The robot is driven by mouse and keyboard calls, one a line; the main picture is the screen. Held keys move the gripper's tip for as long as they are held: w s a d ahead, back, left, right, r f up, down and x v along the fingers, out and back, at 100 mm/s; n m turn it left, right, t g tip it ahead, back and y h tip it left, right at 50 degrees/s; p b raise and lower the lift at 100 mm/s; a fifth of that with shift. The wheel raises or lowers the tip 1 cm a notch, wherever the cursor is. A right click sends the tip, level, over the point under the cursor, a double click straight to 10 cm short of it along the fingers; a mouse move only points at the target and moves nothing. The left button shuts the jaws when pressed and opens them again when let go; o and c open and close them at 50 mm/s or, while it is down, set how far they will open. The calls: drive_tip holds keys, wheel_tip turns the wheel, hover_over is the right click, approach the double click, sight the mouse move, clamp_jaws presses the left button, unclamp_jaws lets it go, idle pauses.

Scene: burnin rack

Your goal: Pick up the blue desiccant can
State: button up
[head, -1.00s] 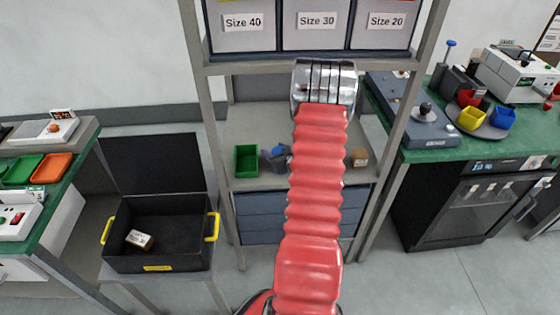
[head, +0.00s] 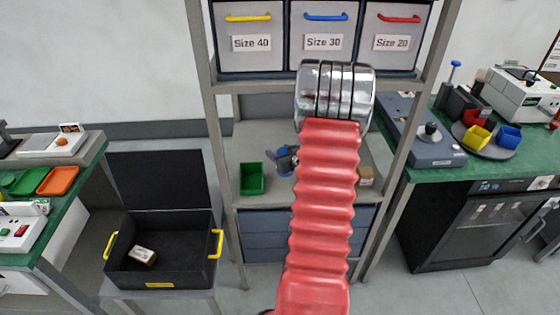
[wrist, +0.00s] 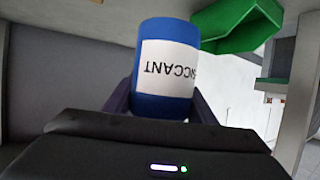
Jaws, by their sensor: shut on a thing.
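The blue desiccant can (wrist: 168,28) has a white label that reads upside down in the wrist view. My gripper (wrist: 161,104) is shut on it, with one dark finger on each side of the can. In the head view, part of the blue can and grey gripper (head: 285,160) shows left of my red arm sleeve, above the level of the green bin. The rest of my gripper is hidden behind the sleeve.
The green bin (head: 251,178) stands on the rack's middle shelf, left of the can; a small brown box (head: 366,176) is at right. Labelled drawers (head: 323,42) hang above. An open black case (head: 160,270) with a small box inside stands at lower left.

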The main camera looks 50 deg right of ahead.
drive_tip(key=shift+r, duration=1)
drive_tip(key=shift+a, duration=0.1)
